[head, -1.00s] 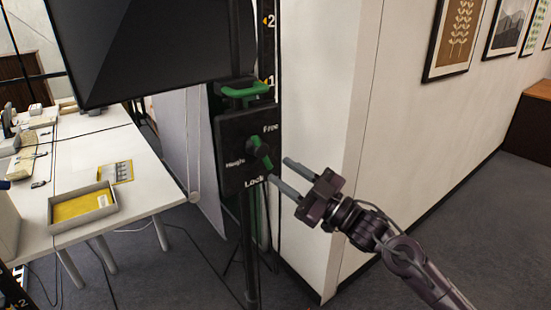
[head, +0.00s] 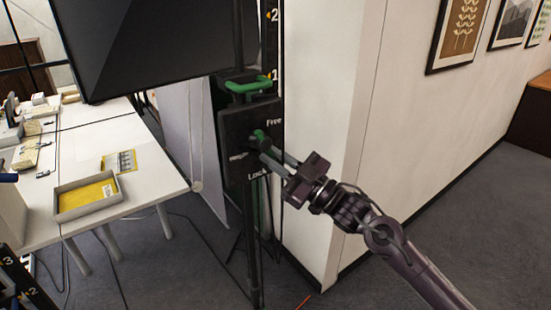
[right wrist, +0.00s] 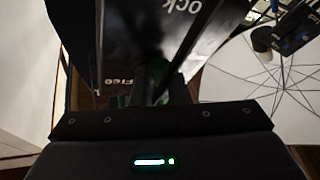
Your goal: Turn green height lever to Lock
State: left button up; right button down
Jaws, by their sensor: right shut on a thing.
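The green height lever (head: 260,135) sits on a black panel (head: 233,128) on a dark upright post. The panel has "Free" printed above the lever, "Lock" below it and "Height" to its left, partly hidden now. My right gripper (head: 264,151) reaches in from the lower right and is shut on the lever, its fingers covering part of it. In the right wrist view the panel (right wrist: 118,45) is close, with "Free" and part of "Lock" readable; the lever is mostly dark there. My left gripper is not in view.
A green handle (head: 248,85) is above the panel, below a large black screen-like board (head: 150,40). A white wall corner (head: 335,180) stands close to the right. A white table (head: 135,145) with a tray (head: 88,213) is at left.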

jog(key=shift+s+a+f+m+t+b, duration=0.1)
jog(key=shift+a+f+m+t+b, duration=0.1)
jog(key=shift+m+t+b, duration=0.25)
jog(key=shift+s+a+f+m+t+b, duration=0.15)
jog(key=shift+m+t, duration=0.1)
jog(key=shift+m, duration=0.4)
jog(key=m, duration=0.1)
jog(key=m+t, duration=0.2)
jog(key=shift+s+a+h, duration=0.15)
jog(key=shift+a+h, duration=0.1)
jog(key=shift+h, duration=0.15)
jog(key=shift+s+a+r+m+t+h, duration=0.1)
jog(key=shift+m+t+h, duration=0.3)
jog(key=shift+m, duration=0.7)
jog(key=c, duration=1.4)
grip_release()
jog(key=shift+c, duration=0.2)
